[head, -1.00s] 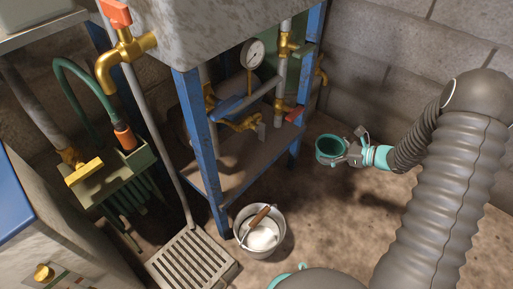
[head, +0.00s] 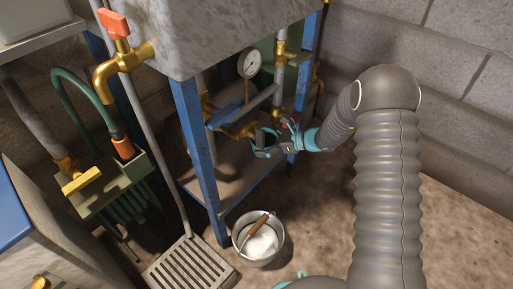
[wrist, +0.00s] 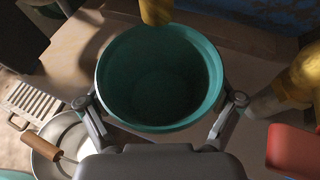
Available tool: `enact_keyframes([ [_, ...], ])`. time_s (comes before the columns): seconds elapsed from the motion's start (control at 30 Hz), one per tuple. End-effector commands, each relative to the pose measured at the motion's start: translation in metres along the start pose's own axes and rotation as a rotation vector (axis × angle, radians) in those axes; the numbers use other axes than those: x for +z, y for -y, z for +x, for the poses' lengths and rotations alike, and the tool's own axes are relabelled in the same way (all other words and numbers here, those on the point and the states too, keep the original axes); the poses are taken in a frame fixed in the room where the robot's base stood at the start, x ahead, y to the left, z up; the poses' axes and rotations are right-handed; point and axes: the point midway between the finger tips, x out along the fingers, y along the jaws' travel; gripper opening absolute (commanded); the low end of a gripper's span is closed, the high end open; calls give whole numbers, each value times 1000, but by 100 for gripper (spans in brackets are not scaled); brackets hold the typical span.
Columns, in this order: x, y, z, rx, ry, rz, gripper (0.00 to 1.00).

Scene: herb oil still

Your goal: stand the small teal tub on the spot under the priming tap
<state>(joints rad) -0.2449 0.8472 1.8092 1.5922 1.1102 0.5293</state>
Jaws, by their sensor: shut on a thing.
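The small teal tub (wrist: 160,85) is upright and looks empty inside in the wrist view. My gripper (wrist: 161,101) is shut on it, one finger on each side below the rim. In the head view the tub (head: 264,146) is at the stand's front opening, above the lower shelf, partly hidden by my gripper (head: 278,144). A brass spout (wrist: 156,10), seemingly the priming tap's, overlaps the tub's far rim in the wrist view. Brass pipework (head: 240,130) shows just left of the tub. I cannot see the spot under the tub.
The blue stand leg (head: 203,165) is left of the tub. A red handle (wrist: 292,150) and brass fitting (wrist: 300,75) are close on the right in the wrist view. A metal bucket (head: 259,239) and a floor grate (head: 190,266) stand below. Open floor lies right.

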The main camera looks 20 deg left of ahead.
Motion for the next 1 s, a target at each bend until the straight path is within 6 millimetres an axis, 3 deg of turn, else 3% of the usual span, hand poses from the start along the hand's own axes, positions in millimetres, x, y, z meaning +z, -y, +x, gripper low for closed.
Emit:
enact_keyframes([
  [0.1,8,0,18,1,-1,-1,54],
  [0.27,11,0,27,0,0,0,54],
  [0.6,-21,1,40,-1,0,0,54],
  [1.0,-26,1,42,-1,0,-1,54],
])
